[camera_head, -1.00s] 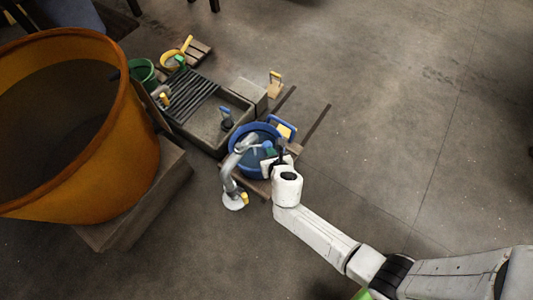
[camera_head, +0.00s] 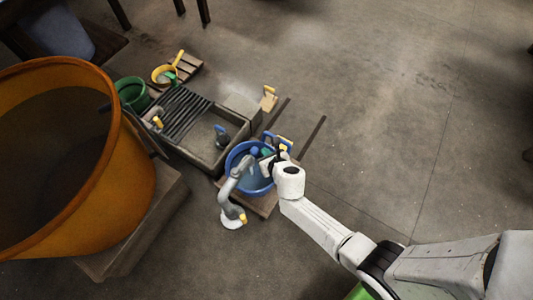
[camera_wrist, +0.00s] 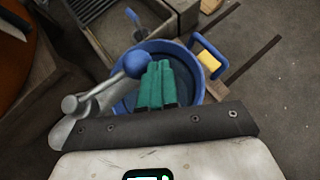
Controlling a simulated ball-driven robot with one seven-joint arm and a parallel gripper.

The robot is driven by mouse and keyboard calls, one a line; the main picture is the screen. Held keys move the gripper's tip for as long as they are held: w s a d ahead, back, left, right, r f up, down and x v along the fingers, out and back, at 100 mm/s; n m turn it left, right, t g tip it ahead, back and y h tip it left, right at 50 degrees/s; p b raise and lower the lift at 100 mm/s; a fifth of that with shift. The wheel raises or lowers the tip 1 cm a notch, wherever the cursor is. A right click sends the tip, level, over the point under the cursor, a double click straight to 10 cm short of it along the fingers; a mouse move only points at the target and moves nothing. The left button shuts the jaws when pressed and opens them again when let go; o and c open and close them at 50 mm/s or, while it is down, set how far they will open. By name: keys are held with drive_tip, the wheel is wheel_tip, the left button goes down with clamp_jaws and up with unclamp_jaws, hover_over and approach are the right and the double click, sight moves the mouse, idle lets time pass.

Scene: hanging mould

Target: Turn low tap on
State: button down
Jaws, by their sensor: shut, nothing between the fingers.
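The low tap (camera_head: 232,190) is a grey curved pipe on a white round base, with a yellow tip, beside a blue basin (camera_head: 231,160). A blue ball knob (camera_head: 255,152) sits at the end of its grey lever over the basin. In the wrist view, the knob (camera_wrist: 137,63) and lever (camera_wrist: 98,92) lie just left of my gripper's teal fingers. My gripper (camera_wrist: 156,64) is shut and empty over the basin. The knob looks very close to the fingers; I cannot tell whether they touch. The gripper (camera_head: 266,153) also shows in the head view, partly hidden by my wrist.
A stone sink (camera_head: 190,151) with a dark drainer and another blue-handled tap (camera_head: 221,134) stands behind. A large orange tub (camera_head: 130,190) is at left. A green bucket (camera_head: 122,88) and yellow pan (camera_head: 160,75) are farther back. The floor at right is clear.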

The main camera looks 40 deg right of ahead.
drive_tip(key=shift+w+d, duration=0.15)
drive_tip(key=shift+w, duration=0.85)
